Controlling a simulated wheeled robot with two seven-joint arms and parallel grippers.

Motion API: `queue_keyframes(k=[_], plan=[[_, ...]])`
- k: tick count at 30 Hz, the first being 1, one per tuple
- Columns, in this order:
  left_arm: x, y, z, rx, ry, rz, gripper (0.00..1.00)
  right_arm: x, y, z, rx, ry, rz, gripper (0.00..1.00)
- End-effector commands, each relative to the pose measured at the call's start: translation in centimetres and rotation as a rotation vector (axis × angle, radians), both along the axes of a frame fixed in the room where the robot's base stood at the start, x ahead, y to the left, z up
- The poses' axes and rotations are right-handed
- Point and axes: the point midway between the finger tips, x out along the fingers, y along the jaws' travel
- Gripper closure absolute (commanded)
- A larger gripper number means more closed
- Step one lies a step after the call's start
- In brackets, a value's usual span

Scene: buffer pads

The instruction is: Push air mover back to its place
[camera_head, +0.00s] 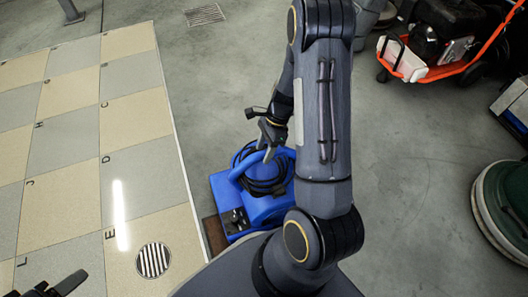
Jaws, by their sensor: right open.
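The blue air mover (222,188) stands on the grey floor just right of the tiled platform, with a black cord coiled around its top and a blue handle. My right arm crosses in front and hides its right part. My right gripper (267,151) is open at the handle and cord, pointing down; I cannot tell whether it touches them. Part of my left gripper (62,284) shows at the bottom left edge, over the tiles and away from the air mover; its jaw opening is unclear.
The beige and grey lettered tile platform (130,110) fills the left. A brown patch (214,234) lies beside the air mover. An orange-framed machine (440,72) stands at upper right, a green round machine (505,205) at right. Floor beyond the air mover is clear.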

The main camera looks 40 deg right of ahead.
Motion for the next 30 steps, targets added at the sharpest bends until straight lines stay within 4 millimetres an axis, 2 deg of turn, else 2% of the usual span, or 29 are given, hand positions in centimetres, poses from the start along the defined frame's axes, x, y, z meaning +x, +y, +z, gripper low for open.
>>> queue_keyframes(k=[10,21,30], plan=[[0.0,0.0,-0.22,0.0,0.0,0.0,0.48,-0.03,0.25,-0.47,0.0,0.0,0.001,0.51],[0.0,0.0,-0.22,0.0,0.0,0.0,0.48,-0.03,0.23,-0.45,0.0,0.0,0.001,0.99],[0.0,0.0,-0.07,0.0,0.0,0.0,0.48,-0.11,-0.02,-0.4,0.0,0.0,-0.001,1.0]])
